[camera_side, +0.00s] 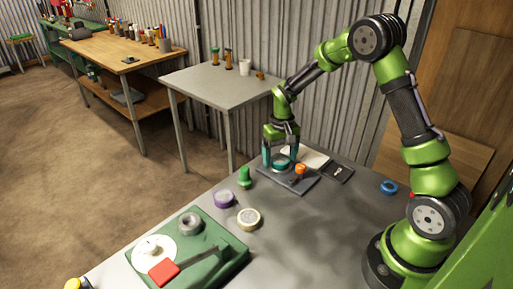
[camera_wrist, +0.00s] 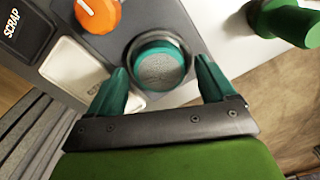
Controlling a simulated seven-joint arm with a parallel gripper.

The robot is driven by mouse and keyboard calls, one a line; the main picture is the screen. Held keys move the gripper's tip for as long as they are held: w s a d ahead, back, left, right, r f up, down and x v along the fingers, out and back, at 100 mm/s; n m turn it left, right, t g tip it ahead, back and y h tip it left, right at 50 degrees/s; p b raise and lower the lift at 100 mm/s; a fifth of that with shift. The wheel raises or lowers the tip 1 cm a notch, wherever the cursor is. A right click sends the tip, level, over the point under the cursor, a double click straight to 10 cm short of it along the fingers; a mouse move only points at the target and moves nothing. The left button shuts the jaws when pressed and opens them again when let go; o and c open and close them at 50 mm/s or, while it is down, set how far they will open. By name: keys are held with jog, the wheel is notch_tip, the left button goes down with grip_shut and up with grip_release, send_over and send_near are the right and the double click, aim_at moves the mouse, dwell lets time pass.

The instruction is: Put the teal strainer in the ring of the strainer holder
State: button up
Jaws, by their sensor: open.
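The teal strainer (camera_wrist: 160,65) has a round grey mesh face and a teal rim. In the wrist view it lies inside the dark ring of the strainer holder (camera_wrist: 131,46); how deep it sits I cannot tell. In the side view the strainer (camera_side: 283,163) shows low between my fingers, over the holder's grey base (camera_side: 298,186). My gripper (camera_wrist: 163,88) is open, its two teal fingertips on either side of the strainer's near edge, with gaps visible. My gripper also shows in the side view (camera_side: 281,158), pointing down.
An orange knob (camera_wrist: 98,12) stands on the base close to the ring. A white plate (camera_wrist: 75,72) and a dark SCRAP plate (camera_wrist: 22,28) lie beside it. A green peg-like object (camera_side: 245,177), purple roll (camera_side: 224,198) and tan roll (camera_side: 248,219) stand nearby.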

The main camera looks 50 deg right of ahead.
aim_at(280, 158)
notch_tip(280, 158, up, 12)
jog(key=s+a+r+t, duration=0.4)
jog(key=s+a+r, duration=0.4)
jog(key=s+r, duration=0.1)
jog(key=s+a+t+y, duration=0.1)
jog(key=s+a, duration=0.1)
jog(key=s, duration=0.3)
jog(key=s+a+n+t+y, duration=0.1)
jog(key=s+a+t, duration=0.1)
jog(key=s+a, duration=0.1)
jog(key=shift+s+a+r, duration=0.25)
jog(key=shift+s+r, duration=0.15)
jog(key=shift+s, duration=0.5)
jog(key=shift+c, duration=0.5)
